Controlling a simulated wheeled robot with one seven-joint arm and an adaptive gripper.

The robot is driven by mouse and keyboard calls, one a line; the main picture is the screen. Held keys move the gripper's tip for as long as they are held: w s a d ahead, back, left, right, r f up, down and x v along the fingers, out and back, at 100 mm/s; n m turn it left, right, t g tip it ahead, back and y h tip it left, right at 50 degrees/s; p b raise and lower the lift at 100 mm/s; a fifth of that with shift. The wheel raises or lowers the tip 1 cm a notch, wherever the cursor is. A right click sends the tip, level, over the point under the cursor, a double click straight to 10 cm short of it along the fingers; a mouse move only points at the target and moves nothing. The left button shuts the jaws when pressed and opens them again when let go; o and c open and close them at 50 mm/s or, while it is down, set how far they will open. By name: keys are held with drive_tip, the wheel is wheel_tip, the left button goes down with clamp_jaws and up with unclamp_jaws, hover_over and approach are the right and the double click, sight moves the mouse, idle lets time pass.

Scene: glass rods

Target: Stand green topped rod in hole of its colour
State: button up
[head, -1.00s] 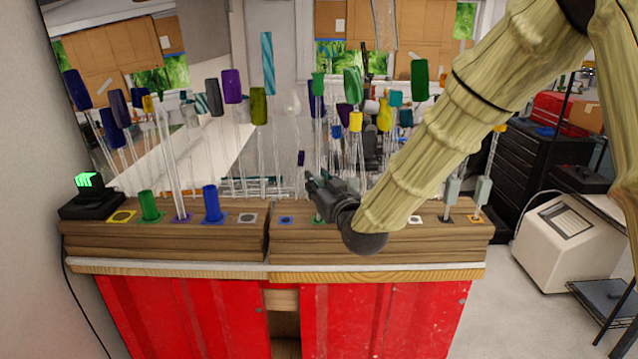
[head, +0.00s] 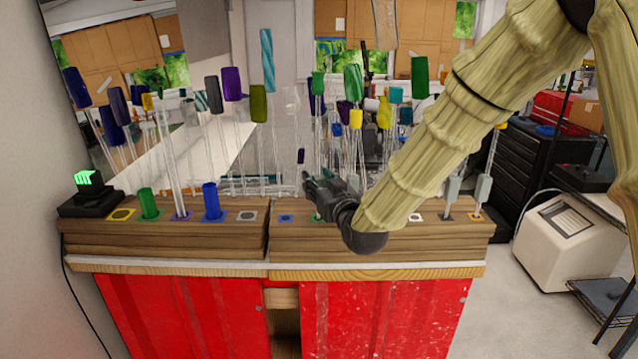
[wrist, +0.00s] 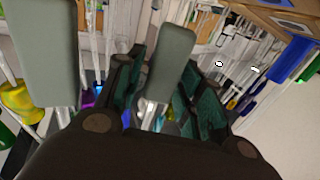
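Several green-topped clear rods stand over the bench in the head view: a slim one (head: 318,83) above my gripper, a wider one (head: 352,82) right of it, and a dark green one (head: 420,78) further right. Which one the task means I cannot tell. My gripper (head: 318,185) is low over the bench, pointing left, beside the rods. In the wrist view its dark fingers (wrist: 158,95) look apart, with a clear rod and grey-green top (wrist: 168,55) showing between them; contact is unclear. A green-marked hole (head: 318,219) is partly hidden below my gripper. A green cylinder (head: 148,204) sits on another green mark.
The wooden bench (head: 180,240) carries a blue cylinder (head: 211,201) and a purple-marked hole (head: 181,215) with a rod. Grey blocks on rods (head: 453,193) stand near its right end. Closely spaced rods crowd the space behind my gripper. A small black device (head: 87,200) stands at left.

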idle(0.3)
drive_tip(key=v, duration=1.2)
drive_tip(key=s+d+f+m+g+h, duration=0.1)
drive_tip(key=s+d+f+g, duration=0.25)
drive_tip(key=f, duration=0.85)
drive_tip(key=s+d+f+m+g+h, duration=0.15)
drive_tip(key=s+f, duration=0.35)
drive_tip(key=f, duration=0.7)
drive_tip(key=s+d+f+m+g+h, duration=0.1)
drive_tip(key=s+d+f+g+h, duration=0.2)
drive_tip(key=f, duration=1)
drive_tip(key=s+d+f+g, duration=0.3)
drive_tip(key=s+f, duration=0.3)
drive_tip(key=s, duration=0.3)
drive_tip(key=s+d+f+m+g+h+b, duration=0.1)
drive_tip(key=s+d+f+g, duration=0.1)
drive_tip(key=s+f, duration=0.5)
drive_tip(key=s+d+f+g, duration=0.3)
drive_tip(key=s+d+f, duration=0.2)
drive_tip(key=s, duration=0.8)
drive_tip(key=shift+f+m+g+h, duration=0.25)
drive_tip(key=shift+f+g, duration=0.05)
drive_tip(key=shift+f, duration=0.35)
drive_tip(key=shift+w, duration=0.1)
